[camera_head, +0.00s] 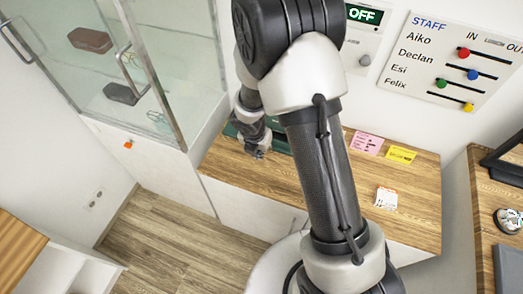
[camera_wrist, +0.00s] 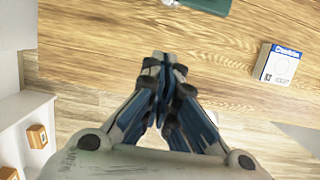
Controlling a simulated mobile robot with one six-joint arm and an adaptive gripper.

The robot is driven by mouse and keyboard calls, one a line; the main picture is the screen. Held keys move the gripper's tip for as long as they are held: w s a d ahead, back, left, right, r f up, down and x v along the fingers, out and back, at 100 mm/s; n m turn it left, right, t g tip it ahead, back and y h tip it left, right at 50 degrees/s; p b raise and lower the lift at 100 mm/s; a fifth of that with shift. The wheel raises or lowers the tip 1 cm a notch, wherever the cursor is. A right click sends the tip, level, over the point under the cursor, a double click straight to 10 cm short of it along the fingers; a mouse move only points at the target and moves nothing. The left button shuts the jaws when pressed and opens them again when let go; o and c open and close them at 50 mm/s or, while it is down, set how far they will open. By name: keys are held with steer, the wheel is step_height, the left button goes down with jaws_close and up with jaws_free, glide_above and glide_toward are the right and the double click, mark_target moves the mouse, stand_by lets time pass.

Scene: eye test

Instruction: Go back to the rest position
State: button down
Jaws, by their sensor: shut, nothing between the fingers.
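My gripper (camera_head: 257,153) hangs over the left part of the wooden counter (camera_head: 410,225) in the head view, partly behind my own arm. In the wrist view my gripper (camera_wrist: 165,62) has its fingers together, with nothing between them. My arm rises through the middle of the head view and bends at the top. It hides part of the counter and the wall behind.
A dark green object (camera_head: 280,142) lies by my gripper; a green thing also shows in the wrist view (camera_wrist: 208,4). A blue-and-white box (camera_wrist: 278,66) is at right there. A glass cabinet (camera_head: 150,60) stands left. Pink (camera_head: 367,143) and yellow (camera_head: 401,154) notes lie on the counter.

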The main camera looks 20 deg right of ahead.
steer(key=shift+s+a+r, duration=0.1)
steer(key=shift+s+r, duration=0.05)
steer(key=shift+r, duration=0.55)
steer(key=s+d+r+m, duration=0.2)
steer(key=s+r+m, duration=0.1)
steer(key=r+m, duration=0.3)
steer(key=s+d+r+m+t, duration=0.15)
steer(key=r+m, duration=0.25)
steer(key=r, duration=0.4)
steer(key=s+d+r+m, duration=0.1)
steer(key=s+r+m, duration=0.2)
steer(key=r+m, duration=0.3)
steer(key=s+a+r+m, duration=0.1)
steer(key=s+r+m, duration=0.3)
steer(key=s+m, duration=0.2)
steer(key=s+a+r+m+y+b, duration=0.1)
steer(key=s+r+m, duration=0.3)
steer(key=s, duration=0.5)
steer(key=a+m+t, duration=0.1)
steer(key=m, duration=0.1)
steer(key=shift+s+r+m+y, duration=0.2)
steer(key=shift+s+m+y, duration=0.1)
steer(key=shift+s+m, duration=0.1)
steer(key=c, duration=2.4)
jaws_free()
